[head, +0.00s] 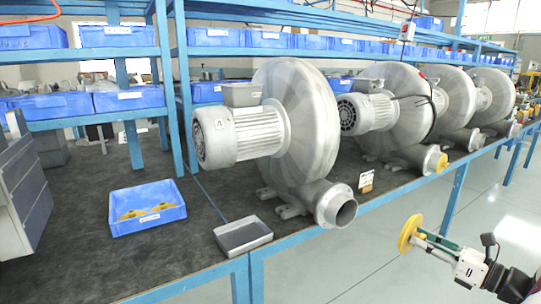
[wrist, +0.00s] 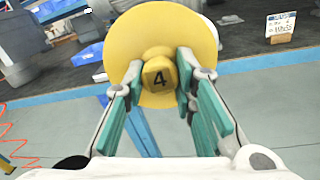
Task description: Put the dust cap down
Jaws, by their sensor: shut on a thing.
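The dust cap (head: 411,234) is a yellow disc with a raised knob, held in the air in front of the bench, to the right in the head view. In the wrist view the dust cap (wrist: 184,38) faces me, with a black "4" on its knob. My gripper (head: 425,237) is shut on the knob, and its green-padded fingers (wrist: 158,88) sit on either side of it. A blue bin (head: 147,222) on the bench holds yellow caps. A grey tray (head: 243,236) stands near the front edge and looks empty.
Several grey blowers (head: 300,125) stand along the dark bench top (head: 95,250). The nearest outlet (head: 340,208) is open; another farther along has a yellow cap (head: 441,163). A small sign (head: 366,181) stands between blowers. Open floor (head: 370,262) lies before the bench.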

